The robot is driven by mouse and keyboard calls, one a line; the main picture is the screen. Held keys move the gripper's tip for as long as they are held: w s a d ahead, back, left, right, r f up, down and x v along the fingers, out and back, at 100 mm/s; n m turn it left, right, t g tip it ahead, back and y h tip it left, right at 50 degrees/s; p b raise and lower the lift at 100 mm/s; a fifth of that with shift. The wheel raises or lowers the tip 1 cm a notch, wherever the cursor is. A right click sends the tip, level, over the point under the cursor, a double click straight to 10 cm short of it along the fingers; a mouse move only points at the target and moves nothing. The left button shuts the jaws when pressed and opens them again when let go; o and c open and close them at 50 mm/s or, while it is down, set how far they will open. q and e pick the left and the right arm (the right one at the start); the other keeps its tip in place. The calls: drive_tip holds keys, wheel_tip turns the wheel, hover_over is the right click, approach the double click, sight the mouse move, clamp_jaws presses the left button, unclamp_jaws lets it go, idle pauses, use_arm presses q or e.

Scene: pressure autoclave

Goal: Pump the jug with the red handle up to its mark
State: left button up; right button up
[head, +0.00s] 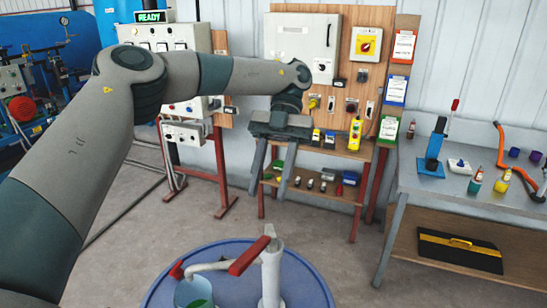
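A pale pump (271,277) with a red lever (249,256) stands on a blue drum (312,278) at the bottom of the head view. Its spout reaches left over a clear bluish jug (190,293), cut off by the bottom edge. A red part (177,271) at the jug's upper left looks like its handle. Green shows inside or on the jug; its mark and level cannot be read. My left gripper (270,190) points down above and beyond the pump, fingers apart, with nothing between them. My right gripper is out of view.
A wooden board with a grey cabinet (301,47) and a shelf of small items stands behind my gripper. A workbench (425,188) with bottles and a blue press is at the right. A panel reading READY (151,16) and blue tanks are at the left.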

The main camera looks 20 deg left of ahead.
use_arm(q)
drive_tip(key=shift+p+v, duration=1.45)
drive_tip(key=shift+v, duration=0.75)
drive_tip(key=shift+s+f, duration=0.1)
